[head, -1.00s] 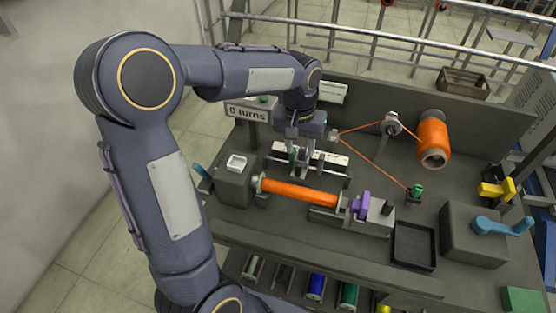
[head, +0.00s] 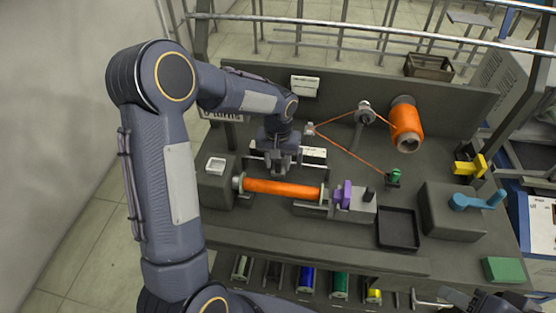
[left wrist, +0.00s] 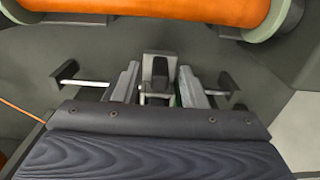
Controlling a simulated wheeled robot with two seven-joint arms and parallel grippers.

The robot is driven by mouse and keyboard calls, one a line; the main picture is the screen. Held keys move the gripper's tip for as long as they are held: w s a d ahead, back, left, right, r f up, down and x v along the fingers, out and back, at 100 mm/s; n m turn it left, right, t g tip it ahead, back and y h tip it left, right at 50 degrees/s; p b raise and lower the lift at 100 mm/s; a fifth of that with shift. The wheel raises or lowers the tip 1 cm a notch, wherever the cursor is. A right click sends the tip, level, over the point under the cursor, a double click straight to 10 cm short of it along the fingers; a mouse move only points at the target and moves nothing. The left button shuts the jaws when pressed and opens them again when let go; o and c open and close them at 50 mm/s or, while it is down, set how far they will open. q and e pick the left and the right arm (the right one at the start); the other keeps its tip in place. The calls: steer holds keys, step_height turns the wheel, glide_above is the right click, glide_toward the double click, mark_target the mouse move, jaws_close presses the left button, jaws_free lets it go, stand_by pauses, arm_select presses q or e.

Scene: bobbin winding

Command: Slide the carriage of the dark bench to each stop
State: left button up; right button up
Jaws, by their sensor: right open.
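The dark bench (head: 345,255) carries a winder with an orange bobbin (head: 283,188) lying along its front. Behind the bobbin, the carriage runs on a rail; its dark upright knob (left wrist: 159,74) shows in the left wrist view. My left gripper (head: 281,166) is down at the rail behind the bobbin. In the left wrist view its two fingers (left wrist: 159,88) stand on either side of the knob; whether they press on it I cannot tell. In the head view the gripper hides most of the carriage. My right gripper (head: 462,302) is partly in view at the bottom edge, open.
An orange supply spool (head: 405,125) feeds thread over a guide pulley (head: 366,112). A purple clamp (head: 343,194), black tray (head: 399,228), blue crank (head: 478,201) and yellow part (head: 469,166) are to the right. Several coloured spools (head: 305,277) sit below the front edge.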

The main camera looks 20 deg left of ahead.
arm_select(q)
jaws_close()
steer(key=d, duration=0.2)
steer(key=shift+w+d+b, duration=0.3)
steer(key=shift+w+d, duration=0.05)
jaws_free()
